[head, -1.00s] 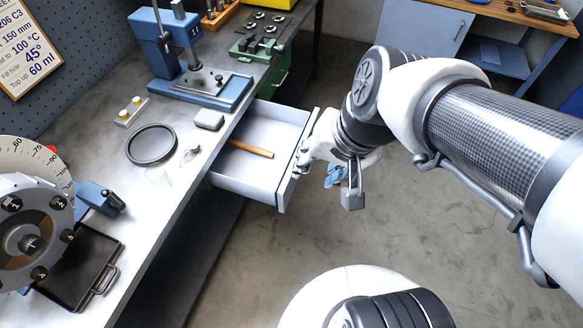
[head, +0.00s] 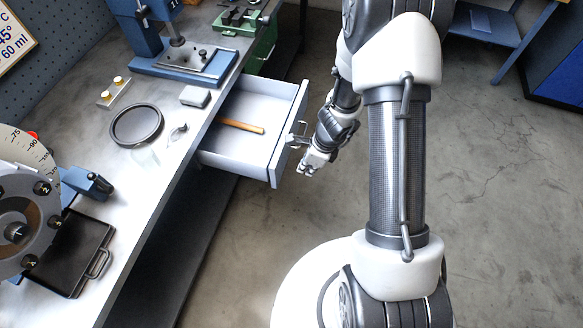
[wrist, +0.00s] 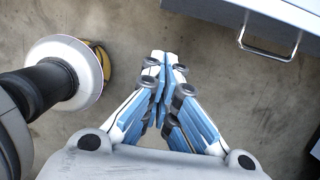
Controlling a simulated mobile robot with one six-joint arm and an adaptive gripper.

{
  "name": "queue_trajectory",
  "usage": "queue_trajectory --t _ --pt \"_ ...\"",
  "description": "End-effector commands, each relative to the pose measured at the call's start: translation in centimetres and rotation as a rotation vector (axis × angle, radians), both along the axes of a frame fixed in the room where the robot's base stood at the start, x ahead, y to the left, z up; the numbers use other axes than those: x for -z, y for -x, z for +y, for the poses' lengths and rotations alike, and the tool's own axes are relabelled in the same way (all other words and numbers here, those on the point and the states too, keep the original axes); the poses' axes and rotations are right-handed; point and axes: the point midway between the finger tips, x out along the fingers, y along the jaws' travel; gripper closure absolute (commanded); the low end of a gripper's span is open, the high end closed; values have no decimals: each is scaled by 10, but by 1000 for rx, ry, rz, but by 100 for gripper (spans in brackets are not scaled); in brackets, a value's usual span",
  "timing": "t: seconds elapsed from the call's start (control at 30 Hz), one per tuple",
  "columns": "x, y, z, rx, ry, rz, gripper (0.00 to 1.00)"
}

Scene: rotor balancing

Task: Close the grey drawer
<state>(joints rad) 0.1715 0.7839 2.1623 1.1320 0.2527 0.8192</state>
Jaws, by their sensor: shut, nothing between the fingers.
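The grey drawer (head: 246,161) stands pulled out from under the workbench in the head view, with an orange-brown handled tool (head: 241,126) lying inside. Its front panel (head: 289,135) carries a metal bar handle (head: 298,131); the front also shows at the top right of the wrist view (wrist: 240,14), with the handle (wrist: 268,40) below its edge. My gripper (head: 306,172) is just right of the drawer front, near the handle. In the wrist view my gripper (wrist: 165,60) is shut and empty over the floor, apart from the handle.
The workbench top (head: 115,185) holds a blue press (head: 185,62), a round dark ring (head: 136,125), a black tray (head: 72,252) and a rotor with a dial at the left. A green fixture (head: 262,45) stands behind the drawer. Open concrete floor (head: 500,200) lies to the right.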

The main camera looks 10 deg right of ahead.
Motion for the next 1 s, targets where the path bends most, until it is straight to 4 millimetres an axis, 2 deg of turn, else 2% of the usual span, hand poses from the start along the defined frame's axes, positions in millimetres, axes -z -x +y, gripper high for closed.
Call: queue_trajectory --t 0.17,0.5,0.7,1.0 --pt "29 -3 5 -1 0 1 100" --pt "100 -11 21 -7 -1 1 100" --pt "92 -26 46 -9 0 -2 100" --pt "93 -32 56 -5 0 -2 100"
